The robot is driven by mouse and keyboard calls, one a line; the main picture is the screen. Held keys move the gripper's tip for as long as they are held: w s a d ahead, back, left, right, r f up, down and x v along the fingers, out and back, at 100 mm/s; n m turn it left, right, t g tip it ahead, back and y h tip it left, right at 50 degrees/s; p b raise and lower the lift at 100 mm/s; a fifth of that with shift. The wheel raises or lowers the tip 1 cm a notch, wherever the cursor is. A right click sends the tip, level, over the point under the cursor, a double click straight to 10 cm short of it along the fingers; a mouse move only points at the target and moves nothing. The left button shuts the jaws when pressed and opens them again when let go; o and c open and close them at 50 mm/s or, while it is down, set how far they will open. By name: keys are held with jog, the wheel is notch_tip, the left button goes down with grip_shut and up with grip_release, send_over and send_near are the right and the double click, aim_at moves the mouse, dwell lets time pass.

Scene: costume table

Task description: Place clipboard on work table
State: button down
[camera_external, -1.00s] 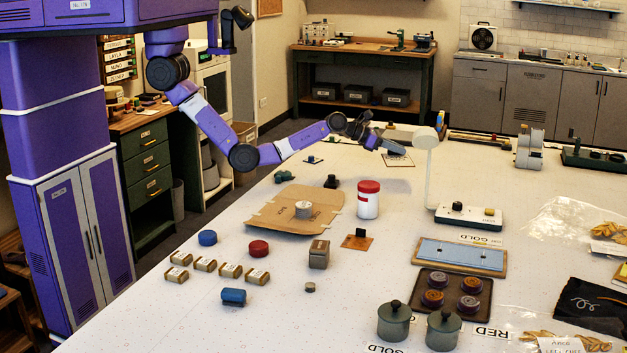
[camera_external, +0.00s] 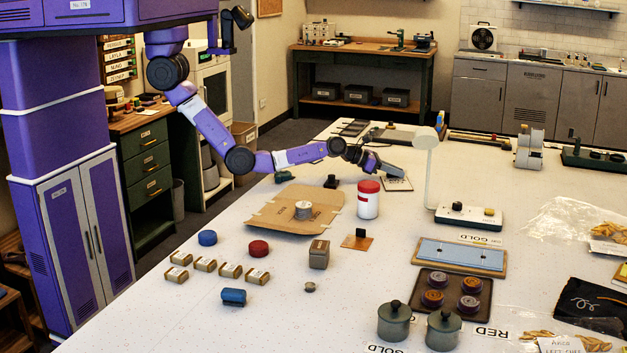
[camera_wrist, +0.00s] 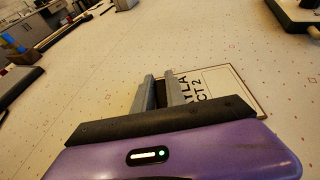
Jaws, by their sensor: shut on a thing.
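The clipboard (camera_external: 397,185) is a small flat board with a brown edge and a pale sheet. In the wrist view the clipboard (camera_wrist: 232,85) shows partly, with printed letters ending in "YLA" and "CT2"; my gripper hides the rest. My gripper (camera_external: 402,173) is shut on it, with its two grey fingers (camera_wrist: 165,88) around a dark part at the board's near side. The board is over the large white table (camera_external: 340,270), behind the red-lidded jar. I cannot tell whether it touches the tabletop.
A white jar with a red lid (camera_external: 368,200) stands just in front of the clipboard. A lamp (camera_external: 429,170) rises to the right. A cardboard sheet (camera_external: 265,215) with a spool (camera_external: 303,210) lies to the left.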

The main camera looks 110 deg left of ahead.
jog(key=shift+f, duration=0.1)
jog(key=c, duration=1.4)
grip_release()
jog(key=shift+o, duration=0.2)
jog(key=shift+r, duration=0.25)
jog(key=v, duration=1.2)
jog(key=shift+d+p, duration=0.1)
jog(key=shift+p, duration=0.2)
